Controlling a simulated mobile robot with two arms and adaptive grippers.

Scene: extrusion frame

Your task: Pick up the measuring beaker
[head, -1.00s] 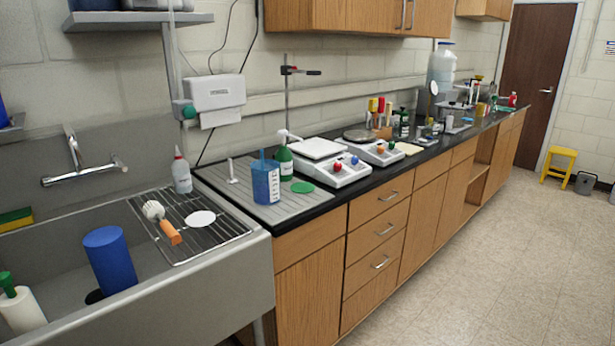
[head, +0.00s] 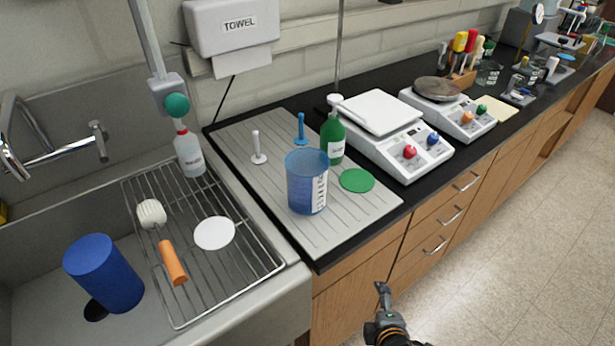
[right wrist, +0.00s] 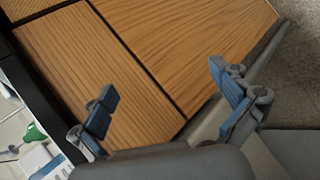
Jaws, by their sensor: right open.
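The measuring beaker (head: 307,185) is a translucent blue cup with a white scale label. It stands upright on the grey ribbed drainboard (head: 280,218), left of a green bottle (head: 333,138) and a green disc (head: 357,180). My right gripper (head: 382,294) is low in front of the wooden cabinets, below and right of the beaker, and apart from it. In the right wrist view its two blue-padded fingers (right wrist: 163,85) are spread wide with nothing between them, in front of a cabinet face. My left gripper is not in view.
The sink at left holds a wire rack (head: 205,262), a blue cylinder (head: 103,272) and a squeeze bottle (head: 188,152). The counter's front edge lies between gripper and beaker.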

